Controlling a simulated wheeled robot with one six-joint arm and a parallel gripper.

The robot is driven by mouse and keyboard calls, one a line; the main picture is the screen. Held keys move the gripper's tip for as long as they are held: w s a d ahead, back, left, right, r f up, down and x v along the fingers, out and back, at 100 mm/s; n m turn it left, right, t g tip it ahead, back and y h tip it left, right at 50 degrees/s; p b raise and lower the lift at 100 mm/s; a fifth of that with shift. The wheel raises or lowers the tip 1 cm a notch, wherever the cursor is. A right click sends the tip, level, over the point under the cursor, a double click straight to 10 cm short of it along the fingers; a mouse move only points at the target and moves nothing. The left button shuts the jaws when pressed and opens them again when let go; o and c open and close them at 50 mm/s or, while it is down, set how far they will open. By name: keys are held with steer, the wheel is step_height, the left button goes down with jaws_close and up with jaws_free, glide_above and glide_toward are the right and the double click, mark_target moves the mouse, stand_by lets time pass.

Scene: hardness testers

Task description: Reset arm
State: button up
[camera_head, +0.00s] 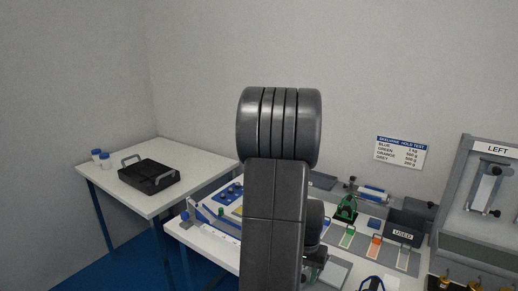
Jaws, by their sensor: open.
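My dark grey arm (275,200) stands upright in the middle of the view, with a thick ringed joint at its top. A smaller dark part of it shows beside the upright link at the lower right. My gripper's fingers are not in view. The arm hides the middle of the workbench behind it.
A white workbench (200,240) bears a blue tray, a green clamp-like device (346,209), coloured cards and a dark bin marked "USED" (403,233). A grey stand marked "LEFT" (497,150) is at right.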

steer(key=n+p, duration=0.1)
steer(key=n, duration=0.5)
steer(key=n+p, duration=0.2)
steer(key=n, duration=0.4)
steer(key=shift+d, duration=0.1)
steer(key=shift+n, duration=0.3)
steer(key=shift+r, duration=0.1)
